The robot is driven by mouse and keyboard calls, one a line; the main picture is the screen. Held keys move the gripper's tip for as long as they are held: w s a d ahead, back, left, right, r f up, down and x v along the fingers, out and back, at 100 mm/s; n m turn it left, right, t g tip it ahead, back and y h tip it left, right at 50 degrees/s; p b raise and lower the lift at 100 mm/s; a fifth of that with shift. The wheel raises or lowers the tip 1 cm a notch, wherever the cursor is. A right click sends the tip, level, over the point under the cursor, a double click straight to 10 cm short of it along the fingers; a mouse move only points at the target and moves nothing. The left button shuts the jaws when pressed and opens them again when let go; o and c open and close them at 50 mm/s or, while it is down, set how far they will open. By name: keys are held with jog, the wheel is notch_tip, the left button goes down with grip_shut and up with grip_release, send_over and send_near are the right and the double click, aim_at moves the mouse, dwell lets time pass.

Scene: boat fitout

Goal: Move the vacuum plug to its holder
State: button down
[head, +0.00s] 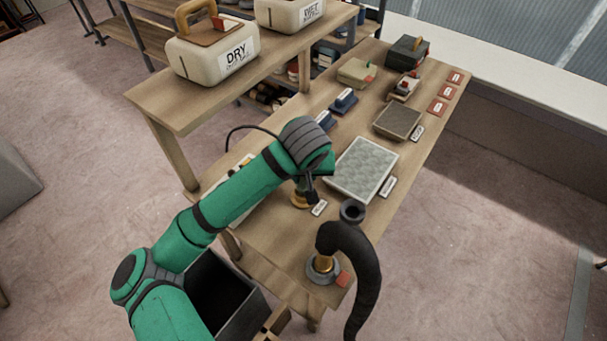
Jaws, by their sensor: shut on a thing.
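My gripper (307,190) points down over the near part of the wooden bench, and its dark fingers are small and partly hidden by my wrist. It is shut on a small brass-coloured piece (299,201), which looks like the vacuum plug. I cannot tell whether this piece touches the bench or a holder under it. A small white label (319,208) lies just right of it. A dark round ring (352,210) stands further right. No holder can be made out clearly.
A thick black hose (365,270) arches over a grey ring fitting (322,268) at the bench's near end and hangs off its right edge. A pale speckled panel (362,168) lies behind my gripper. A dark open bin (225,300) is below. DRY and WET containers stand on the upper shelf.

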jog(key=shift+w+f, duration=0.1)
jog(key=shift+a+f, duration=0.15)
jog(key=shift+f, duration=0.05)
jog(key=shift+d+f, duration=0.25)
jog(key=shift+f, duration=0.2)
jog(key=shift+a, duration=0.1)
jog(key=c, duration=1.5)
grip_release()
jog(key=shift+o, duration=0.2)
